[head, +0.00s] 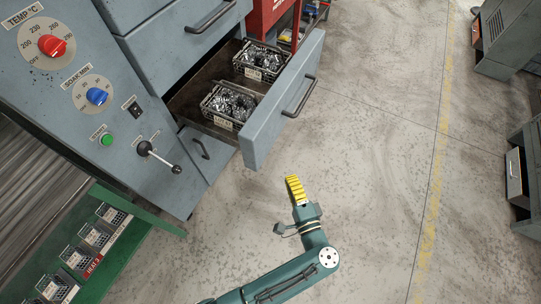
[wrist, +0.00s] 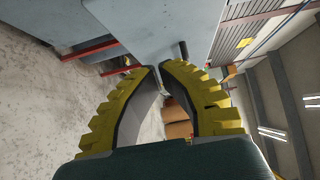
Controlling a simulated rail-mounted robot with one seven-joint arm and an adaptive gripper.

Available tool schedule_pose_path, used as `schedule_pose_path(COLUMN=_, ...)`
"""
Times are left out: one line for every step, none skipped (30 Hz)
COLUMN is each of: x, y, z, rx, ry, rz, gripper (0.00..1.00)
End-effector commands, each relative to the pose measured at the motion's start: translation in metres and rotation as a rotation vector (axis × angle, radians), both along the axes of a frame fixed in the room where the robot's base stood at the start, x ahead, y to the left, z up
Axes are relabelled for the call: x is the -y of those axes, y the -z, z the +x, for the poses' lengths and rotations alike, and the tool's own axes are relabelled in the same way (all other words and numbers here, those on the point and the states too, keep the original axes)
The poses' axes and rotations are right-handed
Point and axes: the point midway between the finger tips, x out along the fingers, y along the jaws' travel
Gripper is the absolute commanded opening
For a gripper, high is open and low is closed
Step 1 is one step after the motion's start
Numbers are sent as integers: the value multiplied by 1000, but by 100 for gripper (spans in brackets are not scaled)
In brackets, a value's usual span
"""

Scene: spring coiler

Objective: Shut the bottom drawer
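The open drawer (head: 262,140) juts out of the grey-blue cabinet, its front panel and dark bar handle (head: 300,97) facing right. Inside it stand two wire baskets of metal parts, a nearer one (head: 228,104) and a farther one (head: 262,61). My gripper (head: 291,179), with yellow ribbed fingers, is below the drawer front's near end in the head view, apart from it in the picture. In the wrist view its fingertips (wrist: 160,66) come together with nothing held between them. A grey-blue panel (wrist: 150,28) fills the top of that view.
A closed drawer with a handle (head: 211,17) sits above the open one. A lower panel with a handle (head: 195,147) is beneath it. A control panel with a lever (head: 160,157) and a green rack (head: 120,245) are at left.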

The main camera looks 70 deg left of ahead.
Motion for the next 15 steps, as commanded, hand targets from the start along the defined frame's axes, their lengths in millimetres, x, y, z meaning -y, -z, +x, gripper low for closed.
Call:
schedule_pose_path(x=-11, y=2, z=-1, rx=1, ry=-6, rz=0, gripper=0)
schedule_pose_path(x=-18, y=2, z=-2, rx=2, ry=-7, rz=0, gripper=0)
schedule_pose_path(x=-27, y=2, z=-2, rx=3, ry=-7, rz=0, gripper=0)
schedule_pose_path(x=-34, y=2, z=-2, rx=3, ry=-6, rz=1, gripper=0)
schedule_pose_path(x=-40, y=2, z=-2, rx=2, ry=-7, rz=1, gripper=0)
schedule_pose_path(x=-49, y=2, z=-2, rx=2, ry=-6, rz=0, gripper=0)
schedule_pose_path(x=-56, y=3, z=-2, rx=2, ry=-6, rz=0, gripper=0)
schedule_pose_path(x=-62, y=3, z=-2, rx=2, ry=-6, rz=0, gripper=0)
schedule_pose_path(x=-71, y=3, z=-1, rx=4, ry=-5, rz=0, gripper=0)
schedule_pose_path(x=-78, y=3, z=-2, rx=3, ry=-6, rz=0, gripper=0)
schedule_pose_path(x=-84, y=3, z=-2, rx=3, ry=-5, rz=0, gripper=0)
schedule_pose_path(x=-88, y=3, z=-9, rx=-1, ry=-5, rz=-1, gripper=0)
schedule_pose_path(x=-92, y=2, z=-13, rx=1, ry=-5, rz=-1, gripper=0)
schedule_pose_path(x=-95, y=2, z=-17, rx=1, ry=-5, rz=0, gripper=0)
schedule_pose_path(x=-99, y=1, z=-20, rx=1, ry=-3, rz=0, gripper=0)
